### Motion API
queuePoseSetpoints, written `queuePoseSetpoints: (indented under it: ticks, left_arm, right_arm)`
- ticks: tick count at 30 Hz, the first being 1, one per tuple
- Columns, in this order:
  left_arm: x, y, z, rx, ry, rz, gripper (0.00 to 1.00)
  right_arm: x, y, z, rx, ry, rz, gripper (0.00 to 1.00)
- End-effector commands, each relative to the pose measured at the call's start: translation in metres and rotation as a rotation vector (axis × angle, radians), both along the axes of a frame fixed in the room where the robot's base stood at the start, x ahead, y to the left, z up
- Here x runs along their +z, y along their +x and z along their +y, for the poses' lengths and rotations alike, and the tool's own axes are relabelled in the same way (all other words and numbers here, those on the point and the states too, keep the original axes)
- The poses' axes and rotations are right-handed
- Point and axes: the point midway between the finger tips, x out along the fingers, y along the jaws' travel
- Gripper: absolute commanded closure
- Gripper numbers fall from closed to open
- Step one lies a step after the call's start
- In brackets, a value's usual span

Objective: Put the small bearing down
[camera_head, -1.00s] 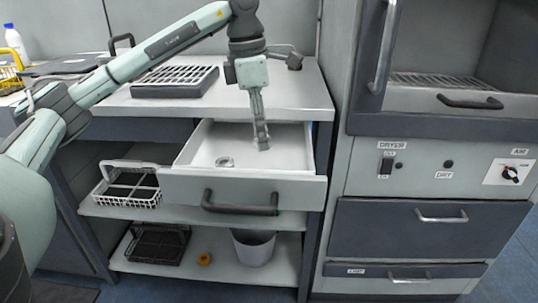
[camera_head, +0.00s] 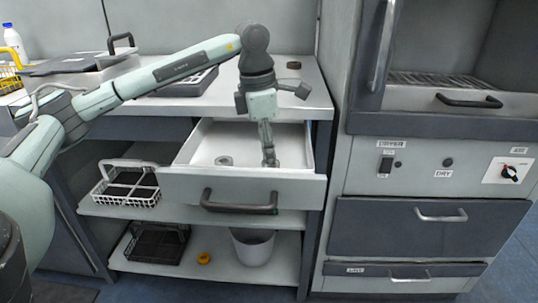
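My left gripper (camera_head: 269,160) points down into the open white drawer (camera_head: 205,142), at its right part. Its fingers show as one narrow dark shape seen edge-on, so I cannot tell whether they are open or shut. No bearing can be made out at the fingertips; a small one there would be hidden or too small to see. A small metallic ring (camera_head: 224,160) lies on the drawer floor, left of the gripper and apart from it. My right gripper is not in view.
A dark round piece (camera_head: 293,65) lies on the worktop (camera_head: 310,92) above the drawer. The drawer front (camera_head: 297,191) and its walls surround the gripper. Baskets and a grey bin (camera_head: 253,247) stand on shelves below. The dryer cabinet (camera_head: 429,230) stands at right.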

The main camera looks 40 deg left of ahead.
Motion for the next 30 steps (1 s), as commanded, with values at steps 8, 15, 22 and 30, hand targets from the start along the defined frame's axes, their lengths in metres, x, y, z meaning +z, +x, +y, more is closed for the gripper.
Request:
queuePoseSetpoints:
  ticks: [8, 15, 22, 30]
  left_arm:
    - [0.0, 0.0, 0.0, -0.001, 0.0, 0.0, 0.46]
    - [0.003, 0.0, 0.0, 0.0, 0.0, 0.0, 0.46]
    - [0.039, -0.002, 0.003, -0.001, -0.001, -0.005, 0.46]
    - [0.095, -0.007, 0.007, -0.002, -0.001, -0.003, 0.46]
  right_arm:
    - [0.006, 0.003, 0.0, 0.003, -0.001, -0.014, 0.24]
    - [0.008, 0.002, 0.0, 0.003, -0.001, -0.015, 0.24]
    - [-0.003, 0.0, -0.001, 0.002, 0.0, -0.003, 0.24]
    - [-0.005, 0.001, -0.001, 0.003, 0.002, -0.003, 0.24]
